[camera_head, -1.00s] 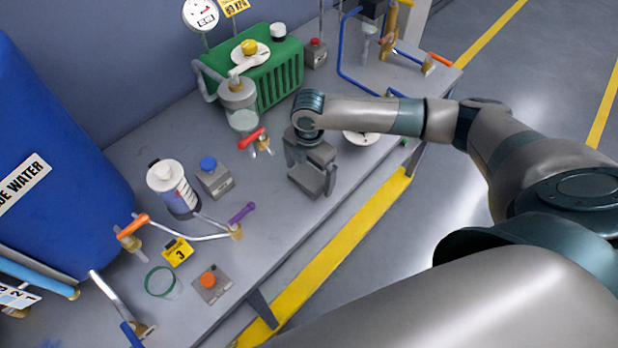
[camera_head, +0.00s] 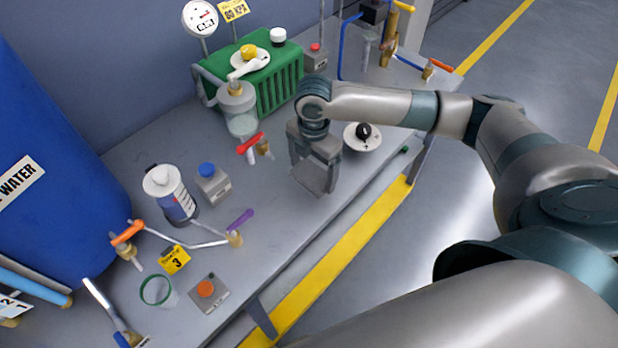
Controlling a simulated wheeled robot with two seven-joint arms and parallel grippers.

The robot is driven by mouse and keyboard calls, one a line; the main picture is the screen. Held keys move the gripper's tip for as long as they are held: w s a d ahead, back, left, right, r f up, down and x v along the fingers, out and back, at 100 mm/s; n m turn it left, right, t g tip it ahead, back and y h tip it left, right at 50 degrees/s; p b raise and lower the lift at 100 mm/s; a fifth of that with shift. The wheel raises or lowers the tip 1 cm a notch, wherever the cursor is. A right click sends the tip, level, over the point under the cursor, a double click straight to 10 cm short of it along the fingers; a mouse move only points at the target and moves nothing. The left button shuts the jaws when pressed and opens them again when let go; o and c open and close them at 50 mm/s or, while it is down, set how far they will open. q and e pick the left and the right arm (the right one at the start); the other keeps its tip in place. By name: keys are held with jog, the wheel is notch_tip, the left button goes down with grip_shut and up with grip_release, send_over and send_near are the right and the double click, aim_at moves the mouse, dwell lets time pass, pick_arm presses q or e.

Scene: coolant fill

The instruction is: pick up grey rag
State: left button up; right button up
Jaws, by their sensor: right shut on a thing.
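My right gripper (camera_head: 314,183) points down over the front part of the grey bench, just left of a round white dial. It is shut on the grey rag (camera_head: 315,172), a small grey piece between its fingers. The rag's colour is close to that of the fingers and the bench, so its outline is hard to make out. Whether its lower edge touches the bench I cannot tell. My left gripper is not in view.
A green radiator (camera_head: 275,84) with a clear vessel (camera_head: 238,108) stands behind. A red-handled valve (camera_head: 251,143) is left of the gripper, the dial (camera_head: 362,137) right. A white canister (camera_head: 170,193) and blue-button box (camera_head: 213,183) stand left.

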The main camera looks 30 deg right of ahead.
jog(key=s+d+r+b, duration=0.2)
jog(key=s+d+r, duration=0.3)
jog(key=s, duration=0.4)
jog(key=shift+d+r+b, duration=0.3)
jog(key=shift+d+r, duration=0.05)
jog(key=shift+r, duration=0.25)
jog(key=o, duration=0.4)
jog(key=c, duration=0.3)
jog(key=shift+a, duration=0.15)
